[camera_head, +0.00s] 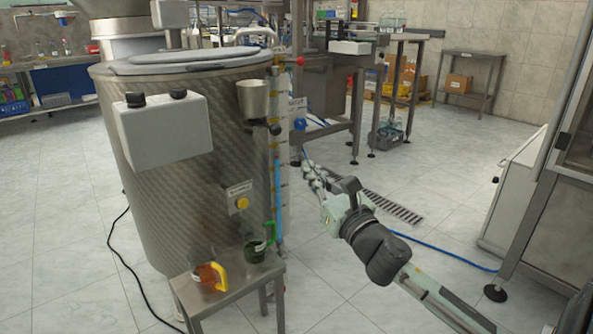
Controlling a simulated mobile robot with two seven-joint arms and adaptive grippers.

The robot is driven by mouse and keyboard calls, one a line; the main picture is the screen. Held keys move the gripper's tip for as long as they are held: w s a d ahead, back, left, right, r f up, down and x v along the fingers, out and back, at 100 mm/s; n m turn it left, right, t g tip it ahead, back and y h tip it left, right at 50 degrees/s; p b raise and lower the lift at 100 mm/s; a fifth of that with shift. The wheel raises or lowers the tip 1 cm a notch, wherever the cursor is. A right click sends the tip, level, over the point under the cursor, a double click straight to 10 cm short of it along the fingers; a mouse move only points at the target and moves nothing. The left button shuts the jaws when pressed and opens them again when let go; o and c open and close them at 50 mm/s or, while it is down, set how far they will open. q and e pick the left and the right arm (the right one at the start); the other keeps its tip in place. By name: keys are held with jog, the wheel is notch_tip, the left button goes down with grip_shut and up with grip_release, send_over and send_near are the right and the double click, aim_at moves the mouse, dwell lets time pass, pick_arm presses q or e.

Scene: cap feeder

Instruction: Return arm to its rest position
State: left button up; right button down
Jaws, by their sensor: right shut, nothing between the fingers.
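My right arm (383,255) reaches in from the lower right over the tiled floor. My right gripper (313,177) is at its far end, pointing up and left, in the gap right of the large steel tank (200,235). It is shut and empty, and apart from the tank as far as I can tell. My left gripper is not in view.
A small steel table (235,288) at the tank's foot bears an orange jug (208,275) and a green jug (257,250). A floor drain grate (392,207) and a blue hose (445,250) lie near my arm. A steel cabinet (515,195) stands at right. The centre floor is open.

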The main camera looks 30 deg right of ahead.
jog(key=shift+s, duration=0.15)
jog(key=s+d+f+m+g+h+p, duration=0.15)
jog(key=s+f+m+g, duration=0.3)
jog(key=f+m, duration=0.6)
jog(key=s+f+m+g+h+p, duration=0.25)
jog(key=f+m+g, duration=0.25)
jog(key=f+m, duration=0.5)
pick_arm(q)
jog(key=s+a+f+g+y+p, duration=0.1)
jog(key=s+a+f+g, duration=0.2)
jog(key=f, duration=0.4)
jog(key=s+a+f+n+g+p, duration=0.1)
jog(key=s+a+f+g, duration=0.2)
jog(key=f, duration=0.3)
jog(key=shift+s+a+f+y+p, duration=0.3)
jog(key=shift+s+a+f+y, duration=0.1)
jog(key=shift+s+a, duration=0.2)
pick_arm(e)
jog(key=s+a+f+m+g+y, duration=0.2)
jog(key=s+a+f+m+g, duration=0.1)
jog(key=s+a+f+m, duration=0.3)
jog(key=s+a+f+m+g+y, duration=0.2)
jog(key=s+a+f+m+g, duration=0.2)
jog(key=s+f, duration=0.6)
jog(key=a+m, duration=0.2)
jog(key=shift+m+y, duration=0.35)
jog(key=shift+y, duration=0.05)
jog(key=shift+g, duration=0.25)
